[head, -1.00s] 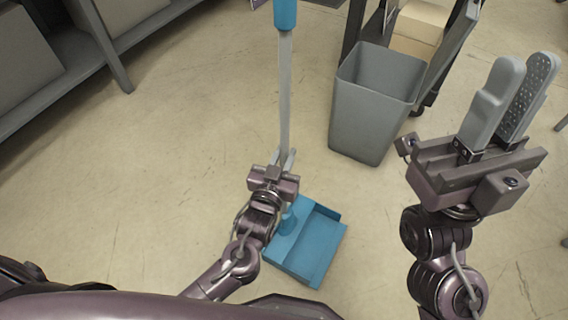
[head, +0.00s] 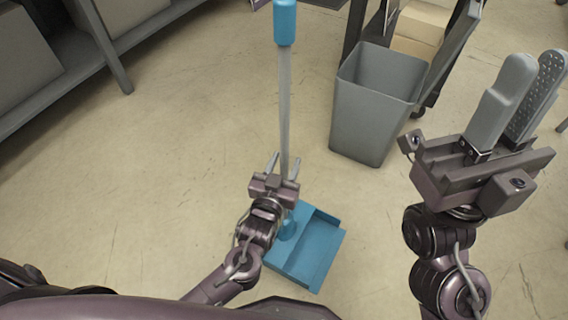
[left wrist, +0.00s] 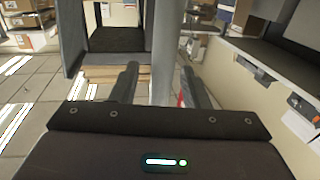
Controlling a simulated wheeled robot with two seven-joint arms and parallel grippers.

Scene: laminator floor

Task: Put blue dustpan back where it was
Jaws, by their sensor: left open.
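The blue dustpan (head: 318,252) stands on the floor in the head view, its pan flat and its long grey handle (head: 285,105) upright with a blue grip (head: 285,24) on top. My left gripper (head: 285,165) is open, with its fingers on either side of the lower part of the handle. In the left wrist view the grey pole (left wrist: 164,60) stands between the two open fingers (left wrist: 160,85). My right gripper (head: 515,100) is raised at the right, empty, with its two grey fingers a little apart.
A grey bin (head: 372,105) stands on the floor beyond the dustpan, to the right. A dark-framed cart with a cardboard box (head: 418,28) is behind it. A grey shelf (head: 60,80) runs along the upper left. The floor (head: 180,150) between shelf and dustpan is clear.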

